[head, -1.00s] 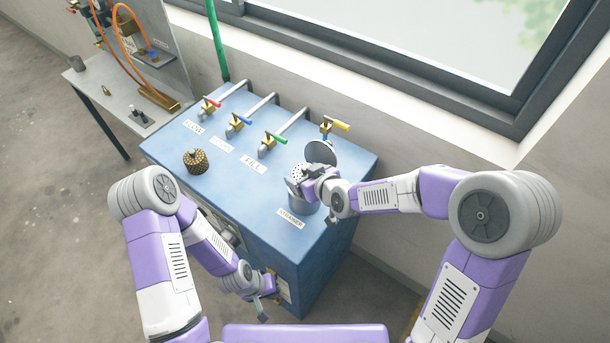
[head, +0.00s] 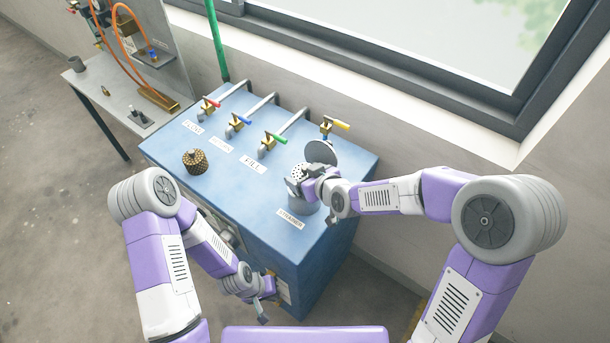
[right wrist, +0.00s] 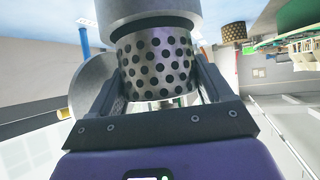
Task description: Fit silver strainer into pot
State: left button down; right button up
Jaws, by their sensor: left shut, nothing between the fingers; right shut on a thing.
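The grey pot (head: 310,208) stands at the right front of the blue cabinet, with its round lid (head: 321,152) tilted open behind it. The silver strainer (head: 296,170), a perforated cylinder, is at the pot's mouth, partly hidden by my right gripper (head: 302,182). In the right wrist view the strainer (right wrist: 158,65) lies between both fingers, its far end against or just inside the pot's rim (right wrist: 150,36); how deep it sits I cannot tell. My left gripper (head: 265,308) is shut and empty, low in front of the cabinet.
A brass perforated strainer (head: 195,161) stands on the left of the blue cabinet top (head: 235,185). Taps with red, blue, green and yellow handles (head: 275,138) line the back. A grey side table (head: 98,92) stands at the left. The cabinet's middle is clear.

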jog(key=shift+b, duration=0.3)
dwell(0.4)
jog(key=shift+f+b, duration=0.95)
jog(key=shift+b, duration=0.05)
jog(key=o, duration=1.1)
jog(key=shift+d+f, duration=0.1)
